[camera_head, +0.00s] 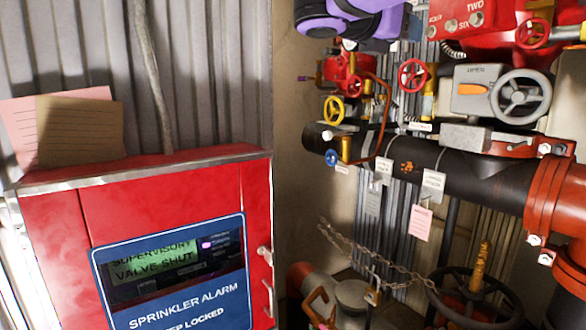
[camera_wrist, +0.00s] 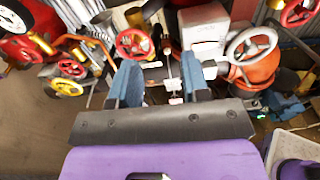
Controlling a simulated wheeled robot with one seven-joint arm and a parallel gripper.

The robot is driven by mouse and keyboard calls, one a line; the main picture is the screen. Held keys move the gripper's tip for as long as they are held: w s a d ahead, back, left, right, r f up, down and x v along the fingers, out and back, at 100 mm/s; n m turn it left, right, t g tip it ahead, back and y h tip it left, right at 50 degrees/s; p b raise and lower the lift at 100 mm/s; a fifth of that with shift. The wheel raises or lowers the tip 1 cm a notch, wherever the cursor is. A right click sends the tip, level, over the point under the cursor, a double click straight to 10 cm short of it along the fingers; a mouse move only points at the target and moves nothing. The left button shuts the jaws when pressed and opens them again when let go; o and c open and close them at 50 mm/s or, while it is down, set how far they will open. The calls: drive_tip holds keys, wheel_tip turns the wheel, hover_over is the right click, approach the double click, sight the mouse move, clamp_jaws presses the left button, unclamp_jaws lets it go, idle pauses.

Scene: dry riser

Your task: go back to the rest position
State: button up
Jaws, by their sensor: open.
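My gripper (camera_wrist: 160,82) shows in the wrist view with its two blue-grey fingers apart. No object shows held between the fingers. Behind them lie the pipework and a red handwheel (camera_wrist: 134,43). A grey handwheel (camera_wrist: 251,47) is to the right of the fingers and a yellow handwheel (camera_wrist: 67,87) to the left. In the head view, purple and dark parts of my arm show at the top, above the valves. The fingers cannot be made out there.
A red sprinkler alarm cabinet (camera_head: 50,225) stands at left, its display reading "SUPERVISORY VALVE SHUT". A dark horizontal pipe (camera_head: 490,183) with tags crosses at right. Below are a chain (camera_head: 375,262) and a large dark handwheel (camera_head: 505,305). Bare wall lies between cabinet and pipe.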

drive_tip(key=s+d+f+m+g+y, duration=0.4)
drive_tip(key=s+d+f+m+y, duration=0.2)
drive_tip(key=s+d+f+m, duration=0.45)
drive_tip(key=s+d+f+m+y, duration=0.1)
drive_tip(key=s+f+m+y, duration=0.7)
drive_tip(key=s+f+m, duration=0.5)
wheel_tip(320, 180, down, 5)
drive_tip(key=shift+s+f+m, duration=0.1)
drive_tip(key=shift+s+m, duration=0.25)
drive_tip(key=shift+s, duration=0.8)
